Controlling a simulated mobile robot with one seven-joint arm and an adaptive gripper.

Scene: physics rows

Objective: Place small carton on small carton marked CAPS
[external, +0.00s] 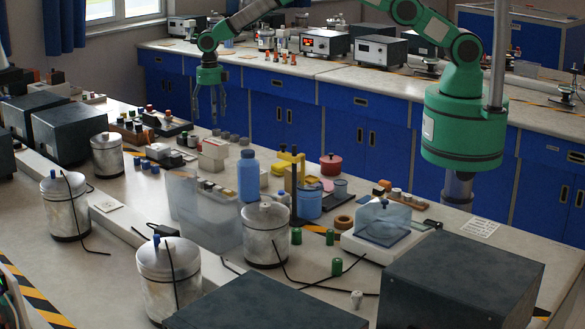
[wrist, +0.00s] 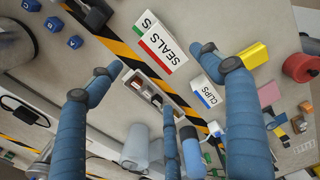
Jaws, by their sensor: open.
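My gripper (external: 210,112) hangs fingers down above the far side of the near bench, open and empty; its spread fingers also show in the wrist view (wrist: 162,62). A white carton marked SEALS (wrist: 163,50), with a red stripe, lies below and between the fingertips. A face with an S and a green stripe adjoins it; I cannot tell if that is a second carton. A small white carton with a blue stripe (wrist: 209,93), whose label looks like CLIPS, stands beside the right finger. White cartons (external: 214,149) show below my gripper in the external view. I can read no CAPS label.
A blue bottle (external: 248,177), a clear bin (external: 212,228) and a yellow object (external: 290,165) stand near the cartons. A red jar (external: 331,164) is farther right. Metal canisters (external: 107,157) and dark boxes (external: 70,131) crowd the left.

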